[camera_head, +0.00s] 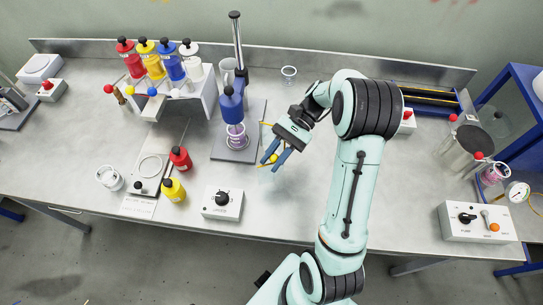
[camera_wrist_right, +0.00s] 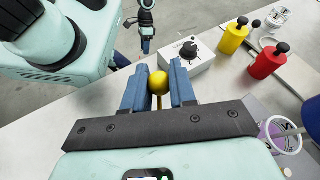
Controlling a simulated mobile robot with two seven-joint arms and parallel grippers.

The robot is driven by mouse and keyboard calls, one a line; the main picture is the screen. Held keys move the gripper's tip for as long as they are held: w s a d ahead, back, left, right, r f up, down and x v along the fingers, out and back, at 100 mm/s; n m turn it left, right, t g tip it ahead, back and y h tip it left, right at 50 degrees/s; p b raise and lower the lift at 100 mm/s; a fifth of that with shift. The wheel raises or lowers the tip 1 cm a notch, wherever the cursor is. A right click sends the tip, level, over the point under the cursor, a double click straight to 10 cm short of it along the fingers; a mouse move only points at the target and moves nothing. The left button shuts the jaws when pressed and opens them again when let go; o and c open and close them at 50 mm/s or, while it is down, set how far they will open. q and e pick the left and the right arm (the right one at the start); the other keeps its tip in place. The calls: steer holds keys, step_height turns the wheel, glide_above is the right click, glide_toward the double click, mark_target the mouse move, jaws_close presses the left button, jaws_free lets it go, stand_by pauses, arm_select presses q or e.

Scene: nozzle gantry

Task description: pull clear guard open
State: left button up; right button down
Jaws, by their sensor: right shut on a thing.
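My right gripper (camera_head: 272,160) is shut on a yellow ball knob (camera_wrist_right: 158,82), which sits between its blue fingers in the right wrist view. A thin rod runs from the knob toward the palm. The clear guard is hard to make out; a faint see-through area and a thin yellow edge (camera_head: 266,124) show beside the gripper. The blue nozzle (camera_head: 232,103) stands to the left on its column, over a jar with purple contents (camera_head: 236,137). My left gripper (camera_wrist_right: 147,36) seems to hang small at the top of the right wrist view; its fingers are unclear.
A control box with a black dial (camera_head: 222,203) stands in front, with red (camera_head: 180,158) and yellow (camera_head: 173,190) bottles to its left. A rack of coloured bottles (camera_head: 180,98) is at back left. The bench (camera_head: 300,215) is bare in front of the gripper.

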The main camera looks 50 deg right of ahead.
steer(key=c, duration=1.2)
jaws_free()
steer(key=shift+c, duration=0.2)
arm_select(q)
steer(key=w+r+p, duration=0.3)
steer(key=w+r, duration=0.2)
steer(key=shift+t+p, duration=0.3)
steer(key=shift+t, duration=0.1)
arm_select(e)
steer(key=v, duration=1.3)
steer(key=shift+d, duration=0.15)
arm_select(q)
steer(key=shift+f, duration=0.1)
